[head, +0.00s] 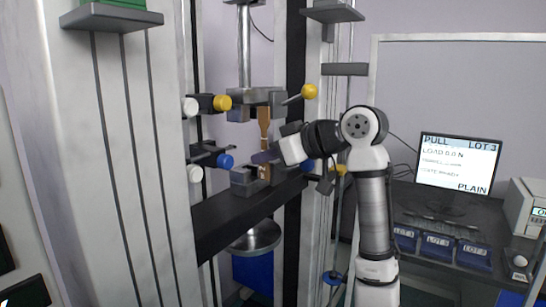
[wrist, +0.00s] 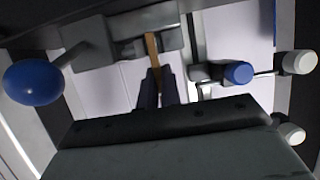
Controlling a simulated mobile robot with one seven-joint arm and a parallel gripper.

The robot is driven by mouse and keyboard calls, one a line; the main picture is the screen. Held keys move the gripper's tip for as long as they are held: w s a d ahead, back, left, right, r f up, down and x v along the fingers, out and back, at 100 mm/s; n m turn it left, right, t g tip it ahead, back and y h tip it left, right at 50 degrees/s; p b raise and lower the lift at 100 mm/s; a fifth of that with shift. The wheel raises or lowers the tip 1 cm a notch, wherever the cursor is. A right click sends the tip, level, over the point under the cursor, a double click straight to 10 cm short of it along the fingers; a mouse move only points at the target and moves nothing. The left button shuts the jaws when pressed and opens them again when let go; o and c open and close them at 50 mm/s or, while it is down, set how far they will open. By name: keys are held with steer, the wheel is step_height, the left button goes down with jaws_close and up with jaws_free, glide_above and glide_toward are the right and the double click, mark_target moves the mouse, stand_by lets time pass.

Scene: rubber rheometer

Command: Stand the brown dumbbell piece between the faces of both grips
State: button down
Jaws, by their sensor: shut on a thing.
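The brown dumbbell piece (head: 264,123) stands upright in the head view, its wide top end at the upper grip (head: 240,99) and its lower part at the lower grip (head: 243,182). My gripper (head: 266,156) is shut on the piece below its middle, just above the lower grip. In the wrist view the piece (wrist: 152,47) runs from between my fingers (wrist: 160,84) toward the grey grip block (wrist: 117,28) with the blue knobs. I cannot tell whether the ends touch the grip faces.
Yellow knobs (head: 310,91) flank the upper grip. A blue knob (head: 225,161) sits left of the lower grip, and another (wrist: 33,83) shows in the wrist view. A dark crossbeam (head: 232,213) lies below. A monitor (head: 457,163) and blue trays (head: 438,246) stand right.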

steer(key=shift+w+a+p, duration=0.3)
steer(key=shift+w+a, duration=0.3)
steer(key=shift+a, duration=0.3)
steer(key=shift+w+a+p, duration=0.25)
steer(key=shift+w+a, duration=0.3)
steer(key=shift+a, duration=0.3)
steer(key=shift+f, duration=0.25)
steer(key=c, duration=1.5)
jaws_free()
steer(key=b+v, duration=0.3)
steer(key=v, duration=1.1)
steer(key=shift+f, duration=0.1)
steer(key=shift+s, duration=0.1)
